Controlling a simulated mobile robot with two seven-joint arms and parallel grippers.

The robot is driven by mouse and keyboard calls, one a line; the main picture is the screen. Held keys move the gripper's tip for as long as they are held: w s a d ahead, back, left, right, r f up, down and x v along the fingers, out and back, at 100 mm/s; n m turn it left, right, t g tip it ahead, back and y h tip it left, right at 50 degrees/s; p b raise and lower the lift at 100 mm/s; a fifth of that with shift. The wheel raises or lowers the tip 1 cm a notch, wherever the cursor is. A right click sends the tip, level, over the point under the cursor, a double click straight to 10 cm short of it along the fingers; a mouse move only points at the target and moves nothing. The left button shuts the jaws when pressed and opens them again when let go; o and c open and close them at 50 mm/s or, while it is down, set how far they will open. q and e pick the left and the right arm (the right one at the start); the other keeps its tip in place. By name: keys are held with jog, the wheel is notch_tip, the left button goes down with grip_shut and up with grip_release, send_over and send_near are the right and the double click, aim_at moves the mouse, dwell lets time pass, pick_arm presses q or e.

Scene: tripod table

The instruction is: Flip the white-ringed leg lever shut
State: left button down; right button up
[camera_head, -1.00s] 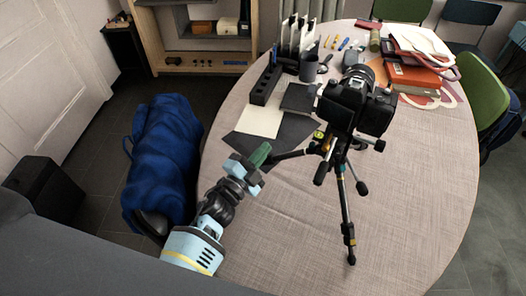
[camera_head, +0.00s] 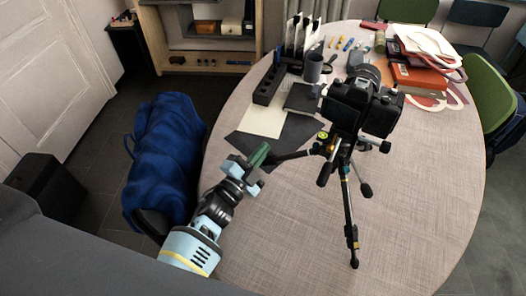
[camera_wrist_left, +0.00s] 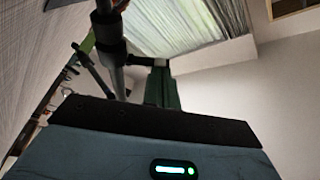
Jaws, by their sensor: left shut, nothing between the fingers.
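A black tripod (camera_head: 348,200) with a black camera (camera_head: 362,103) on top stands on the table. One leg (camera_head: 292,155) points left towards my left gripper, and another comes forward to a foot on the cloth. My left gripper (camera_head: 260,156), with green fingers, is shut and empty at the outer end of the left leg. I cannot tell whether it touches. In the left wrist view a dark leg joint (camera_wrist_left: 108,40) shows close to the green fingers (camera_wrist_left: 161,84).
The round cloth-covered table (camera_head: 420,210) has free room in front and at right. Behind the tripod are a grey mug (camera_head: 312,68), a black holder (camera_head: 268,85), dark sheets and books (camera_head: 415,75).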

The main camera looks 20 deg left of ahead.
pick_arm(q)
jog(key=shift+a+f, duration=0.25)
pick_arm(e)
jog(key=shift+s+f, duration=0.15)
jog(key=shift+s, duration=0.2)
jog(key=shift+w, duration=0.25)
